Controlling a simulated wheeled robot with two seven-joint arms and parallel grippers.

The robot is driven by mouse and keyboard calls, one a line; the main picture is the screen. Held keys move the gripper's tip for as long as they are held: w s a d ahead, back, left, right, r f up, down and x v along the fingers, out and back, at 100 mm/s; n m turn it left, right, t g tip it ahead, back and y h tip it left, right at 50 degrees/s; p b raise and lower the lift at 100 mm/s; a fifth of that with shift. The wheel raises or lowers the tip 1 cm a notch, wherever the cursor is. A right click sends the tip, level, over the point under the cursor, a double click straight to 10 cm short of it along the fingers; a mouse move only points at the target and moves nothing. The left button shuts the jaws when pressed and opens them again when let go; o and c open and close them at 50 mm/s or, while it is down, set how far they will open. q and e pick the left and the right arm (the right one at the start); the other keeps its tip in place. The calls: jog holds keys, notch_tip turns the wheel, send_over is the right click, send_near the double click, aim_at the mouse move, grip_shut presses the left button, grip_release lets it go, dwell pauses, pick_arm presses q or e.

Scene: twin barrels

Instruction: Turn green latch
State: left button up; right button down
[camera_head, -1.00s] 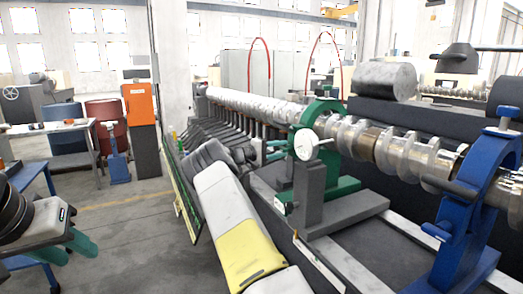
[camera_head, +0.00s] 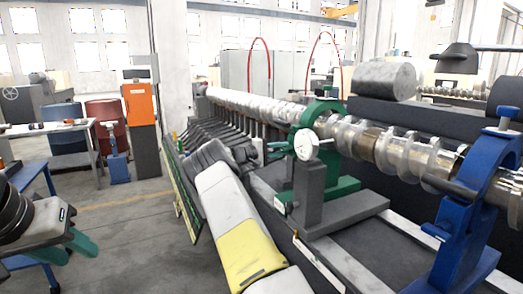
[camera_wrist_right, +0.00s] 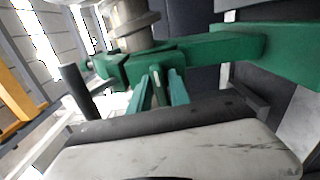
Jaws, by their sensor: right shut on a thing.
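My left gripper (camera_head: 78,250) is open and empty at the lower left.
A blue steady rest (camera_head: 462,215) stands at the right on the machine bed. A grey block (camera_head: 326,211) stands under the dial gauge. At the left are a table (camera_head: 52,127) and an orange cabinet (camera_head: 140,104). The floor between is clear.

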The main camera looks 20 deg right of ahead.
jog(key=n, duration=0.8)
jog(key=shift+n, duration=0.3)
jog(key=n, duration=0.4)
jog(key=shift+n, duration=2.4)
jog(key=c, duration=1.4)
grip_release()
jog(key=shift+a, duration=0.1)
